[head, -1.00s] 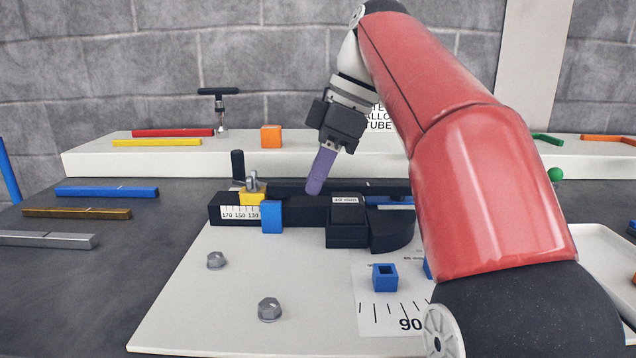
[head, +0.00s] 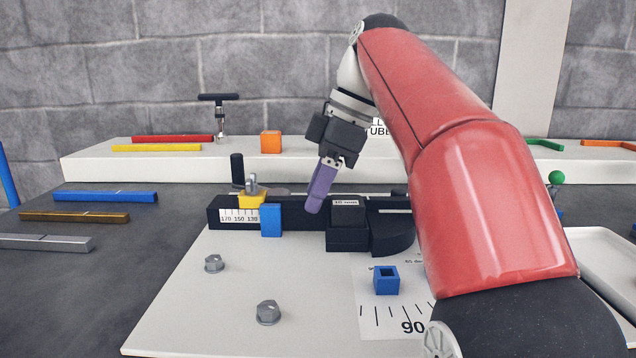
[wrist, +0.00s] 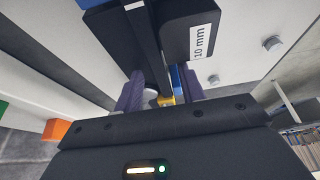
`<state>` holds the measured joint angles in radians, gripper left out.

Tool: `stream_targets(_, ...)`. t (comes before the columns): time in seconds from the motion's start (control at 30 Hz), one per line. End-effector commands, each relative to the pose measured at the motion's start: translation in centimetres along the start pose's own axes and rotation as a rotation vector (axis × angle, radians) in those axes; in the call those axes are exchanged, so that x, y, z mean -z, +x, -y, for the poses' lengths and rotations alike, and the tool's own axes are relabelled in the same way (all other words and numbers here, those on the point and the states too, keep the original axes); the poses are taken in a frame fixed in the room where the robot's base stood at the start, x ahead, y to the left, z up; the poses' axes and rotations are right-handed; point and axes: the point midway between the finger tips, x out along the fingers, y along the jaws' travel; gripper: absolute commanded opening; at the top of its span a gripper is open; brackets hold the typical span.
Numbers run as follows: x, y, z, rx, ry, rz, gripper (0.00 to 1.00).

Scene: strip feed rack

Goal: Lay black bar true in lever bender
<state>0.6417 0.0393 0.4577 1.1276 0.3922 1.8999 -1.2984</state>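The lever bender (head: 348,236) is a black body on a pale board, with a scale at its left and a block marked 10 mm. The black bar (wrist: 146,45) appears in the wrist view as a narrow dark strip running along the bender beside the 10 mm block; dark on dark, its exact seating is hard to tell. My gripper (head: 318,205) points down at the bender, left of the 10 mm block. In the wrist view its purple fingers (wrist: 163,92) stand apart on either side of the strip's near end, with a gap by the right finger.
A yellow clamp (head: 250,200) and blue block (head: 271,220) sit on the bender's scale end. A blue hollow cube (head: 386,281) and bolts (head: 268,312) lie on the board. Blue (head: 105,196), brown (head: 75,216) and grey bars (head: 45,242) lie left. A white shelf (head: 100,168) runs behind.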

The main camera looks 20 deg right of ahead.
Motion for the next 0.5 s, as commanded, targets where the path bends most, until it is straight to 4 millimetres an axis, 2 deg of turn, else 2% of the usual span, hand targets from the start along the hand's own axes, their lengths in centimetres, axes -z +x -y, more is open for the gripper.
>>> stream_targets(0.17, 0.0, -0.1, 0.0, 0.001, 0.001, 0.0, 0.4)
stream_targets(0.27, 0.0, -0.9, -0.1, -0.001, 0.001, 0.0, 0.4)
stream_targets(0.5, 0.2, -5.3, -0.1, -0.001, 0.0, -0.001, 0.4)
